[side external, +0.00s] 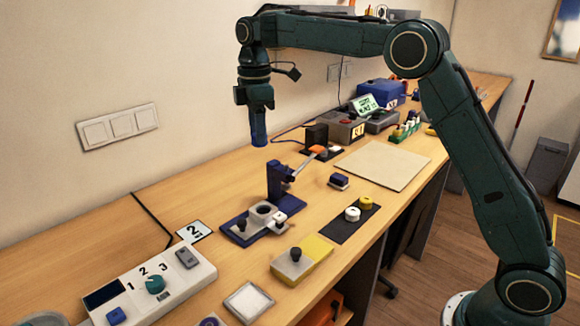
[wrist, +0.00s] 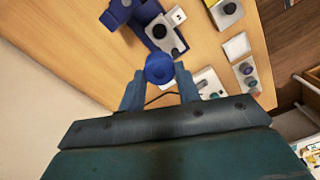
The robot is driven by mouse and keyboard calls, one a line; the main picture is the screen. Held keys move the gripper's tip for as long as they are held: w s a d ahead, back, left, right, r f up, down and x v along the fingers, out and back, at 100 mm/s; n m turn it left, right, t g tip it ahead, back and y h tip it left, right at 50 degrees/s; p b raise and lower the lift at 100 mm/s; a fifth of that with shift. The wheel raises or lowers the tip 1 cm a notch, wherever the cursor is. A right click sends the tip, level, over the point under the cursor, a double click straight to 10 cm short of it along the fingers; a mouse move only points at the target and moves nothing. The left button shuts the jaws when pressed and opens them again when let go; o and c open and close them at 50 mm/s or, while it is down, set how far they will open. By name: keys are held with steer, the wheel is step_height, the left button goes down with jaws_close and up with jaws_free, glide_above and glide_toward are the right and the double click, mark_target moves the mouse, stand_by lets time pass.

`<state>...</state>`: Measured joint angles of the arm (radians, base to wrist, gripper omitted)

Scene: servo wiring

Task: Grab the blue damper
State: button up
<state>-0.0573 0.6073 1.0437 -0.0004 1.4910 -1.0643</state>
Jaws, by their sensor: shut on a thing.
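The blue damper (side external: 259,128) is a short blue cylinder held below my gripper (side external: 258,106) in the side external view. It hangs roughly upright in the air, above and apart from the table. In the wrist view the round end of the blue damper (wrist: 159,68) shows between the two fingertips of my gripper (wrist: 160,84). My gripper is shut on it. The fingers partly hide the damper's sides.
A dark blue stand with a lever (side external: 277,182) stands on the table below and in front of the damper. A yellow-grey block (side external: 303,258), a numbered control panel (side external: 150,285) and a beige mat (side external: 382,165) lie around it. The wall is behind.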

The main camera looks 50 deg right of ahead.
steer(key=shift+r, duration=0.4)
steer(key=shift+s, duration=0.1)
stand_by(0.3)
